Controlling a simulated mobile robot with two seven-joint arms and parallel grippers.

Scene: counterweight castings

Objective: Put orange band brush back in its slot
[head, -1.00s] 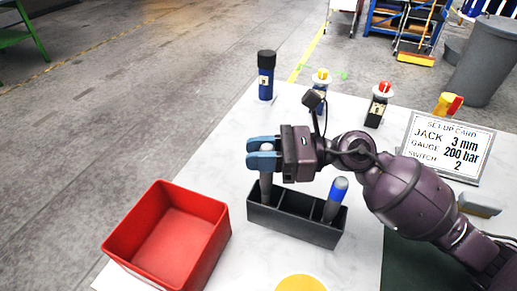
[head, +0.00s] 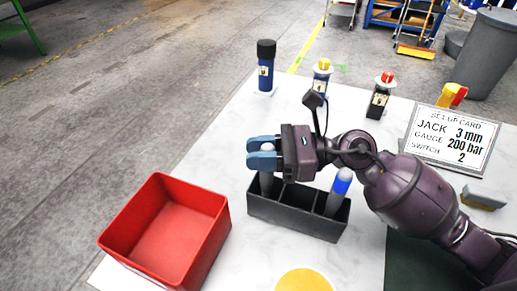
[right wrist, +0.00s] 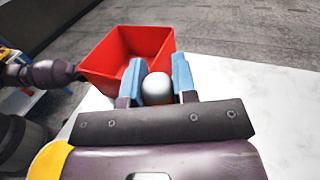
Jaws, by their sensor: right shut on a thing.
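My right gripper (head: 262,153) is shut on the upper end of a pale grey brush handle (head: 266,184), taken as the orange band brush. Its rounded white top shows between the blue fingers in the right wrist view (right wrist: 157,88). A blue band brush (head: 339,190) stands tilted in the right compartment. The middle compartment looks empty. My left gripper does not show.
A red open bin (head: 168,232) stands left of the holder, empty. A set-up card (head: 452,138) stands at right. A yellow disc (head: 304,281) lies in front.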

